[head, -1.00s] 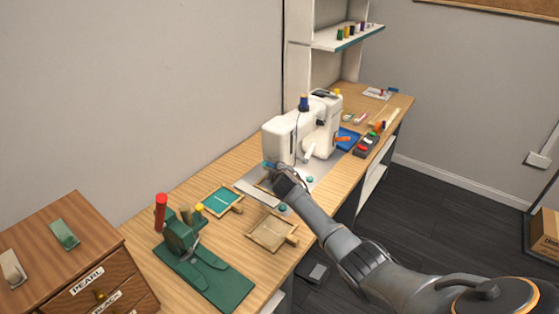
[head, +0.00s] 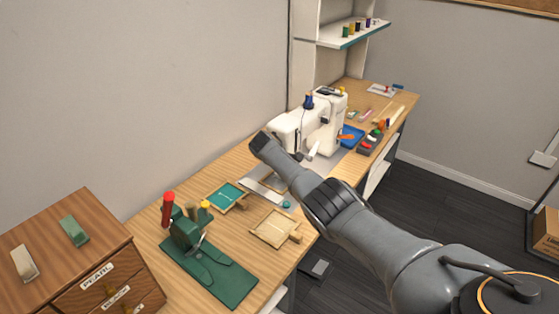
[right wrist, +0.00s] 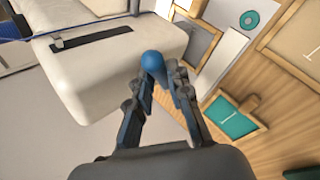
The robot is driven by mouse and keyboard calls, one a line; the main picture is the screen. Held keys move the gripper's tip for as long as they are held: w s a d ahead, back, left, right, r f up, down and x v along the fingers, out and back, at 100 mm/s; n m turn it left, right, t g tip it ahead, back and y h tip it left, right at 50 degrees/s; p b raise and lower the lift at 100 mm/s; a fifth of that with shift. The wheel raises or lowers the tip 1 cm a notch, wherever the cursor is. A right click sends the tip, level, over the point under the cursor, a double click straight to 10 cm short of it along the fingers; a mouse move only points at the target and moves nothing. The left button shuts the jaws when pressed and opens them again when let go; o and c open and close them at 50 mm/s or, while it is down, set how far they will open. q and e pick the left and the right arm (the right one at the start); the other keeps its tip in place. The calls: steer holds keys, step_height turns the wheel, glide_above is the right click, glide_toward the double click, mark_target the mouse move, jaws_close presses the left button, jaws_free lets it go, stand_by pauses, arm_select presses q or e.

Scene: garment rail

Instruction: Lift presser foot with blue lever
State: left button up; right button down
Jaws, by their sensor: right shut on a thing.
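The white sewing machine (head: 325,125) stands on the wooden bench in the head view. Its white body (right wrist: 110,60) fills the upper left of the right wrist view. My right gripper (right wrist: 160,75) is shut on the blue lever (right wrist: 153,62), whose round knob shows between the fingertips, beside the machine's end. In the head view my right gripper (head: 262,145) is at the machine's left end, and the lever is hidden behind it. The presser foot cannot be made out. My left gripper is not in view.
Wooden frames lie on the bench, one with a teal panel (head: 227,196) and one pale (head: 275,229). A green press with a red handle (head: 168,209) stands nearer. A drawer cabinet (head: 75,245) is at left. A wall is behind the machine.

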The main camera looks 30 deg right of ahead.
stand_by(0.4)
steer(key=c, duration=1.3)
jaws_free()
steer(key=shift+w, duration=0.1)
steer(key=shift+o, duration=0.2)
